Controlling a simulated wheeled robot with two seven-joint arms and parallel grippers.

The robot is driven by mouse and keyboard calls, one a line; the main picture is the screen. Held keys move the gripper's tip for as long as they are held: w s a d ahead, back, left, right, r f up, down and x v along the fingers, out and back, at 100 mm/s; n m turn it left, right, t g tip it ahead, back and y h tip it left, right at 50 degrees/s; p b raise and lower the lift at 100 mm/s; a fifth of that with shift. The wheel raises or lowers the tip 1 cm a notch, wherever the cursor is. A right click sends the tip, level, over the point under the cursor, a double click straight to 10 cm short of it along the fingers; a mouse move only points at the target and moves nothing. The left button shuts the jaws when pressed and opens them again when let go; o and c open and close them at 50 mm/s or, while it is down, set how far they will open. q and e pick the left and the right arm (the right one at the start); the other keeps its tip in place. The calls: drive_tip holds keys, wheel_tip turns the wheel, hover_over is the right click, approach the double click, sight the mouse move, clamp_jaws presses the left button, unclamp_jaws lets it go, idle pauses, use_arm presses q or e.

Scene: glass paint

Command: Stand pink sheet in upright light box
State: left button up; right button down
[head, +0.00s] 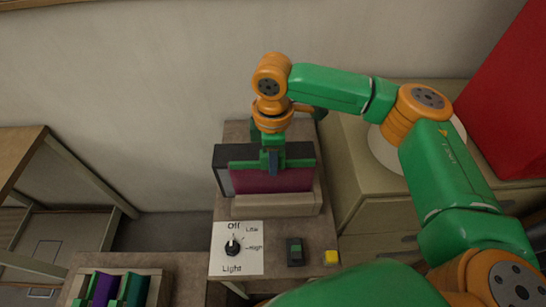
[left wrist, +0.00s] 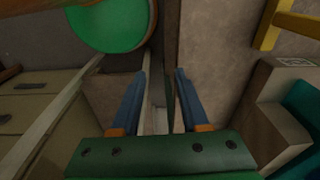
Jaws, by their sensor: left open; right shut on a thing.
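The pink sheet (head: 265,182) stands upright, wider than tall, against the dark-framed upright light box (head: 218,158), behind a beige front ledge (head: 275,206). My right gripper (head: 272,163) comes down from above and is shut on the sheet's top middle. The sheet's lower edge is hidden behind the ledge, so I cannot tell whether it rests on the bottom. My left gripper (left wrist: 158,98) is open and empty in the left wrist view, away from the light box. I cannot make it out in the head view.
A rack with a purple sheet (head: 104,290) and a teal sheet (head: 137,290) stands at lower left. A red object (head: 510,100) stands right.

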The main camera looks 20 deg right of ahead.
use_arm(q)
drive_tip(key=shift+s+r, duration=0.2)
drive_tip(key=shift+r, duration=0.1)
use_arm(e)
drive_tip(key=shift+f, duration=0.15)
drive_tip(key=c, duration=0.7)
unclamp_jaws()
drive_tip(key=shift+s, duration=0.1)
drive_tip(key=shift+o, duration=0.5)
drive_tip(key=shift+s, duration=0.2)
use_arm(q)
drive_tip(key=shift+s+a, duration=0.1)
drive_tip(key=shift+s, duration=0.05)
use_arm(e)
drive_tip(key=shift+w, duration=0.1)
